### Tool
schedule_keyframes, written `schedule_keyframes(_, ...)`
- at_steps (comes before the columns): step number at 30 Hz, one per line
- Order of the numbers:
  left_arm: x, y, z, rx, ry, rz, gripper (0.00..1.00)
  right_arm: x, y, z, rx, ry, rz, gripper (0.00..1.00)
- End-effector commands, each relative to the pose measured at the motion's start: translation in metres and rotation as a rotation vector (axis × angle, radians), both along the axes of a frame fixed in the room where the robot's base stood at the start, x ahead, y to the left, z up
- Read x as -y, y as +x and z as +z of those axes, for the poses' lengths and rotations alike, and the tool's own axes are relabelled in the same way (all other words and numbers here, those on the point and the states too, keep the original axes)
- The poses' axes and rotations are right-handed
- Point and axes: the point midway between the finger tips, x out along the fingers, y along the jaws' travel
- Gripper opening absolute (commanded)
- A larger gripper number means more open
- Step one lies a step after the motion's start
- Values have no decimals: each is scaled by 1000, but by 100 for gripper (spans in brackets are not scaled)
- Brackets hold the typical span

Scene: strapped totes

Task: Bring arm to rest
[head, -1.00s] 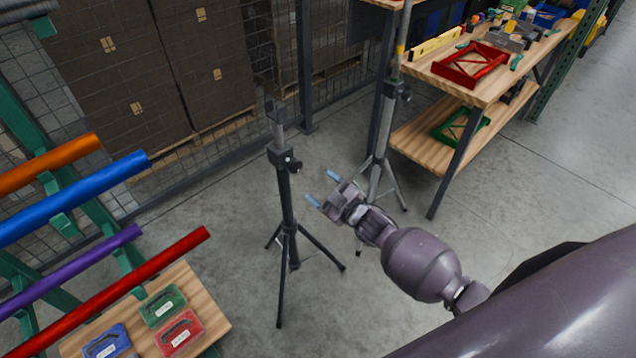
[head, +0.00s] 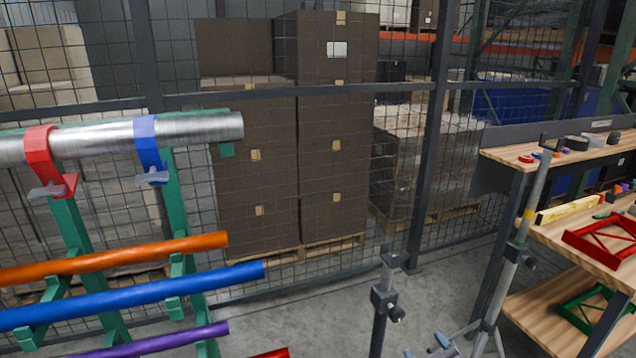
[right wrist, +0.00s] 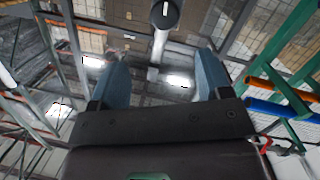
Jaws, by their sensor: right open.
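My right gripper (head: 424,346) shows only at the bottom edge of the head view, with its pale blue fingertips apart. It is low, between a dark tripod stand (head: 381,305) and a grey tripod stand (head: 512,262). In the right wrist view its two blue fingers (right wrist: 162,78) are wide apart with nothing between them. Most of my right arm is out of the head view. My left gripper is not in view.
A rack at left holds an orange pipe (head: 120,258), a blue pipe (head: 130,294), a purple pipe (head: 160,342) and a strapped silver pipe (head: 200,129). A workbench (head: 570,235) stands at right. Brown boxes (head: 335,140) are behind the mesh fence.

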Motion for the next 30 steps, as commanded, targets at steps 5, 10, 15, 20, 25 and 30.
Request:
schedule_keyframes(5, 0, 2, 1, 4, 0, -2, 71, 4, -45, -10, -105, 76, -73, 71)
schedule_keyframes(10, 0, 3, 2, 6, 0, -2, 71, 13, -104, -24, -222, 152, -159, 71)
schedule_keyframes(15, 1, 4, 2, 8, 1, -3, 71, 26, -171, -40, -322, 211, -248, 71)
schedule_keyframes(20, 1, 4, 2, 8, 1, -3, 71, 35, -220, -58, -391, 233, -309, 71)
schedule_keyframes(25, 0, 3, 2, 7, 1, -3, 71, 38, -248, -73, -443, 235, -336, 71)
schedule_keyframes(30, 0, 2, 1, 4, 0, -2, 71, 39, -253, -76, -450, 234, -339, 71)
